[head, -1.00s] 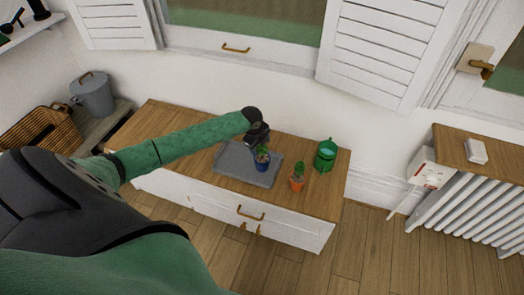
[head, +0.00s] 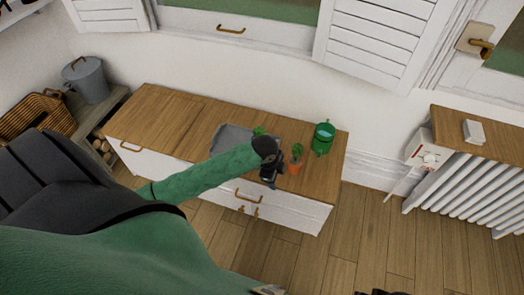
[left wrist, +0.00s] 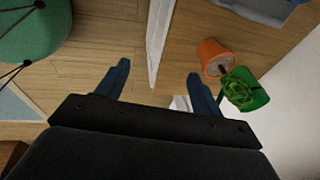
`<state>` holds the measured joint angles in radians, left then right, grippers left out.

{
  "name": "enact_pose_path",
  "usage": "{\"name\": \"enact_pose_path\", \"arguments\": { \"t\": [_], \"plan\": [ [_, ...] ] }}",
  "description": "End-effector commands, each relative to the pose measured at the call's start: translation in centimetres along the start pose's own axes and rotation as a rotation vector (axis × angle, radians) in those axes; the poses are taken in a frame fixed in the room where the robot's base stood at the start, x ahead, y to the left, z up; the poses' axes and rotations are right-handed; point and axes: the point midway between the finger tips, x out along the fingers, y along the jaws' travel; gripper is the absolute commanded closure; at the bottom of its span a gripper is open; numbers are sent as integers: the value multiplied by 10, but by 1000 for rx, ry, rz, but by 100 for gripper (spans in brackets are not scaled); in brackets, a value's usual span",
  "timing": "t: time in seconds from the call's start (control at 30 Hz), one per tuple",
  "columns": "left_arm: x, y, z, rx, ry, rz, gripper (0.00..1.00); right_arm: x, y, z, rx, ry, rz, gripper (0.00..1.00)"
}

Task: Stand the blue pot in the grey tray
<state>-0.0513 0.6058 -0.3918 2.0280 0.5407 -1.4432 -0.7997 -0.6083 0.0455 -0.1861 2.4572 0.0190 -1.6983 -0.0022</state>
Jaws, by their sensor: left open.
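The blue pot's green plant (head: 258,131) shows above my left arm in the head view, over the grey tray (head: 231,137). The pot body is hidden there behind my arm, so I cannot see how its base sits. The tray also shows at the top of the left wrist view (left wrist: 252,10), with a sliver of blue at the top edge beside it. My left gripper (head: 270,184) is open and empty at the cabinet's front edge, apart from the pot. Its two spread fingers show in the left wrist view (left wrist: 158,70).
An orange pot with a cactus (head: 295,167) stands close to the right of my left gripper; it also shows in the left wrist view (left wrist: 214,58). A green can (head: 323,138) stands behind it. The wooden cabinet top (head: 160,117) is clear on the left.

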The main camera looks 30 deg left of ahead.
Motion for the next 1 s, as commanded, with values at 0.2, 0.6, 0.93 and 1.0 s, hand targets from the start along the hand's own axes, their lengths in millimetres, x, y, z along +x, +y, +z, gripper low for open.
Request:
{"name": "enact_pose_path", "arguments": {
  "t": [0.2, 0.6, 0.93, 1.0],
  "plan": [
    [-8, 90, -48, -282, 31, 24, 33, -1, 1, -1, -1, 3, 1, 64],
    [-65, 213, -71, -915, -17, 41, 33, -1, 1, -2, -2, 4, 2, 64],
    [-94, 252, -62, -1186, -77, 34, 33, 0, 1, -1, -1, 2, 2, 64],
    [-95, 253, -61, -1193, -78, 33, 33, 0, 1, -1, -1, 2, 2, 64]
  ]
}}
